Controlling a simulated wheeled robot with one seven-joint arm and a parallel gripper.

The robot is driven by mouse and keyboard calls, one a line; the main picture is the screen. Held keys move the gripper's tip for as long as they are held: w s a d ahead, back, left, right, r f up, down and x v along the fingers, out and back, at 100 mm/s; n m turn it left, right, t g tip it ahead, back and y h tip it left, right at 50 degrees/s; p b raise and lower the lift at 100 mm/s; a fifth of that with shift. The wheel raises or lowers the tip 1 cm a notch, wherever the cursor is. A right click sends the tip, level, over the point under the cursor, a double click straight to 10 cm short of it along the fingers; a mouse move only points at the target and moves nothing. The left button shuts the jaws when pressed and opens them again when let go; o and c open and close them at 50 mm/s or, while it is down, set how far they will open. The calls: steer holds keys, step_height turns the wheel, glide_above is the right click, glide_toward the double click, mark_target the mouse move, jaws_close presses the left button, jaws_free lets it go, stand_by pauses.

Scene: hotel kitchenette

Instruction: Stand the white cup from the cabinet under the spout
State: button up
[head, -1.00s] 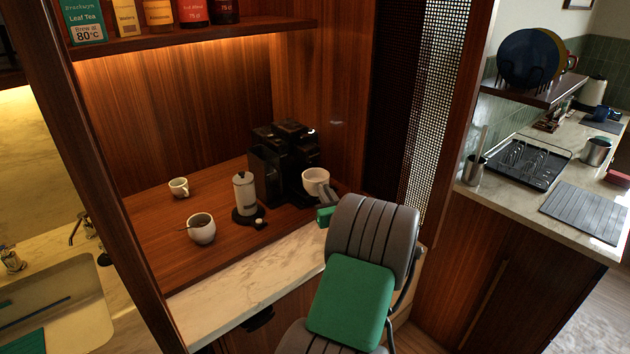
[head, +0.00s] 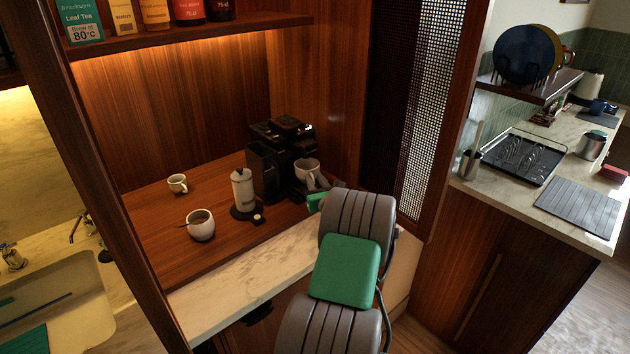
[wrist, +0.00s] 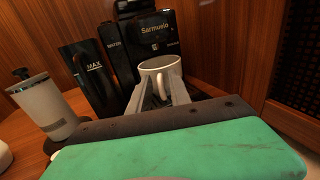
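The white cup (head: 306,168) is upright at the front of the black coffee machine (head: 272,148), close below its overhanging head. In the wrist view, the cup (wrist: 160,66) stands in front of the machine's labelled face (wrist: 158,35). My gripper (wrist: 162,94) has its two grey fingers on either side of the cup's handle, which faces me, and looks shut on it. In the head view my gripper (head: 318,184) is partly hidden by my arm. The spout itself and the cup's underside are hidden, so I cannot tell whether the cup touches the drip tray.
A white grinder-like canister (head: 243,188) stands on a dark round base left of the machine. A round white bowl (head: 200,225) with a spoon and a small white cup (head: 177,183) stand further left. A perforated panel (head: 415,130) bounds the right.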

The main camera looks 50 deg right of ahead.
steer(key=shift+o, duration=0.5)
steer(key=shift+r, duration=0.1)
steer(key=shift+s+a, duration=0.2)
steer(key=shift+s, duration=0.15)
steer(key=b+v, duration=0.2)
steer(key=v, duration=0.9)
steer(key=shift+a, duration=0.15)
